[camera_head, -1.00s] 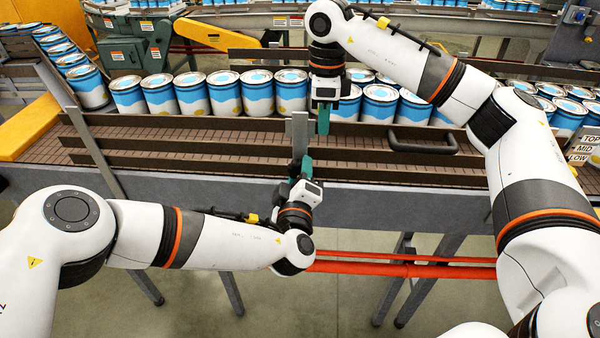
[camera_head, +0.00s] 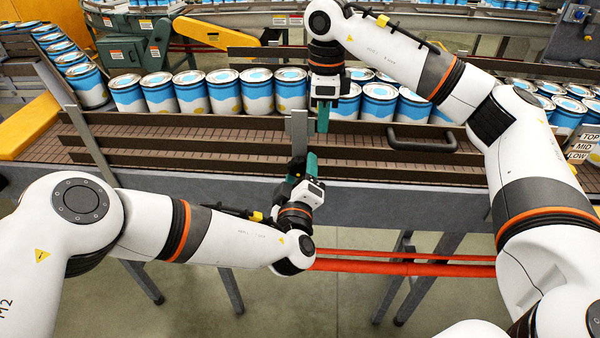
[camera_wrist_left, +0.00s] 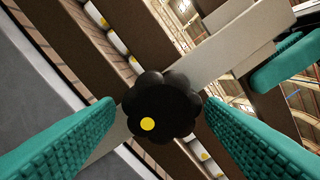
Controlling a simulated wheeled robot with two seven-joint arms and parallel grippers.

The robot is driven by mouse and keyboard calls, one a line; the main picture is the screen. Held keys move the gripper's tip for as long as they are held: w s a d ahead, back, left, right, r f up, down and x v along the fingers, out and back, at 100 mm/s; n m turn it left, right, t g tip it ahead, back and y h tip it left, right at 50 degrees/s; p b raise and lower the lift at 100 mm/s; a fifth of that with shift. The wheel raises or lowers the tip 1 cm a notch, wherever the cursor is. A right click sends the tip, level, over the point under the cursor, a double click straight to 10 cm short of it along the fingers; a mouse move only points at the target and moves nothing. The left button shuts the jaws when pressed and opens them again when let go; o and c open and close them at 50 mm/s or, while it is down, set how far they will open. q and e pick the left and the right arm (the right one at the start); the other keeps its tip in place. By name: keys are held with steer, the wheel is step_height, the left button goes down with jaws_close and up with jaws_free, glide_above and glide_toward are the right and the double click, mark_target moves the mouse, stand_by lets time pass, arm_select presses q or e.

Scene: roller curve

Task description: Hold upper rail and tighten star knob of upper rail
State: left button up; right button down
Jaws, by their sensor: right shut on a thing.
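The upper rail (camera_head: 220,123) is a long brown bar in front of the cans, clamped to a grey upright bracket (camera_head: 298,128). My right gripper (camera_head: 323,120) comes down from above and is shut on the upper rail just right of the bracket. Its teal finger also shows in the left wrist view (camera_wrist_left: 285,65). The black star knob (camera_wrist_left: 162,108), with a yellow dot, shows in the left wrist view. My left gripper (camera_head: 302,166) is at the bracket's front; its teal fingers stand open on both sides of the knob. The knob is hidden in the head view.
Blue-and-white cans (camera_head: 225,92) line the conveyor behind the rails. Lower brown rails (camera_head: 200,165) run below the upper one. A black handle (camera_head: 422,140) sticks out at the right. TOP, MID and LOW labels (camera_head: 588,145) are at the far right.

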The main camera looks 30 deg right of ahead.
arm_select(q)
steer(key=shift+r, duration=0.1)
arm_select(e)
steer(key=shift+r, duration=0.1)
arm_select(q)
steer(key=v, duration=1.2)
arm_select(e)
steer(key=c, duration=1.5)
jaws_free()
